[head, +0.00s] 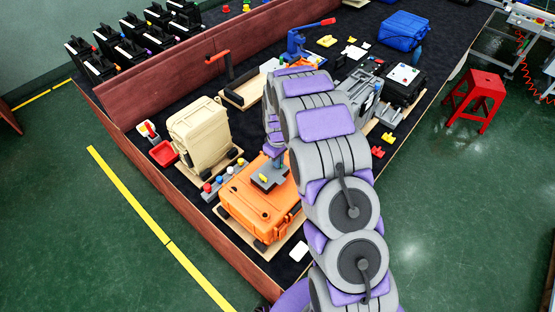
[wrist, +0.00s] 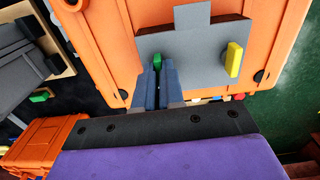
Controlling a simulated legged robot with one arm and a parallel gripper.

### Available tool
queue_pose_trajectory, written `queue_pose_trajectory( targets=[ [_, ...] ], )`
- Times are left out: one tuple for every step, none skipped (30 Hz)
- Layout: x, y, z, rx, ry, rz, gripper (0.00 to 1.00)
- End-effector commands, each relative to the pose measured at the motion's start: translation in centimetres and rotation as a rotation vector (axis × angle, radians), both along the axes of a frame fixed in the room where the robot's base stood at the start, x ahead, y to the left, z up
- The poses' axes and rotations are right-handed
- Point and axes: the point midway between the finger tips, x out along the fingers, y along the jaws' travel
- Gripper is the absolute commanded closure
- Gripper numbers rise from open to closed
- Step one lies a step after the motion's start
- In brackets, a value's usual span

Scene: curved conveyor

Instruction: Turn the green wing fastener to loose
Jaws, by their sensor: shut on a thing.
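The green wing fastener (wrist: 157,61) shows in the wrist view at the left part of a grey plate (wrist: 190,43). The plate lies on an orange case (wrist: 100,30). My gripper (wrist: 157,72) is shut on the fastener, with its blue-grey fingers on either side of it. A yellow wing fastener (wrist: 234,60) stands upright on the right of the same plate. In the head view my gripper (head: 278,167) reaches down to the plate on the orange case (head: 245,205). The green fastener cannot be made out there.
A beige case (head: 200,130) stands left of the orange case. A grey block with coloured knobs (head: 216,184) lies between them. A low brown wall (head: 160,185) borders the platform. A red stool (head: 476,100) stands on the floor at right.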

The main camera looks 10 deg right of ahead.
Motion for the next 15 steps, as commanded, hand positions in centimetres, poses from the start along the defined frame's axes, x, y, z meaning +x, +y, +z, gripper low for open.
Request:
queue_pose_trajectory(
  targets=[
    [-0.25,-0.03,-0.17,-0.001,0.008,0.001,0.9],
    [-0.25,-0.03,-0.17,-0.001,0.008,0.001,0.87],
    [-0.22,-0.03,-0.15,0.0,0.007,0.001,0.83],
    [-0.21,-0.02,-0.14,-0.001,0.006,0.001,0.8],
    [-0.18,-0.02,-0.13,-0.001,0.006,0.0,0.77],
    [-0.15,-0.02,-0.11,0.0,0.005,0.0,0.74],
    [-0.12,-0.02,-0.11,0.0,0.005,0.0,0.71],
    [-0.11,-0.02,-0.1,-0.001,0.004,0.0,0.68],
    [-0.09,-0.02,-0.09,0.0,0.004,0.0,0.66],
    [-0.07,-0.02,-0.09,0.0,0.004,0.0,0.66],
    [-0.06,-0.02,-0.08,0.0,0.004,0.0,0.66],
    [-0.06,-0.02,-0.07,0.0,0.003,0.0,0.66],
    [-0.05,-0.02,-0.07,0.0,0.003,-0.001,0.66],
    [-0.04,-0.01,-0.06,0.0,0.002,-0.001,0.66],
    [-0.02,-0.02,-0.03,0.0,0.002,-0.001,0.66]
  ],
)
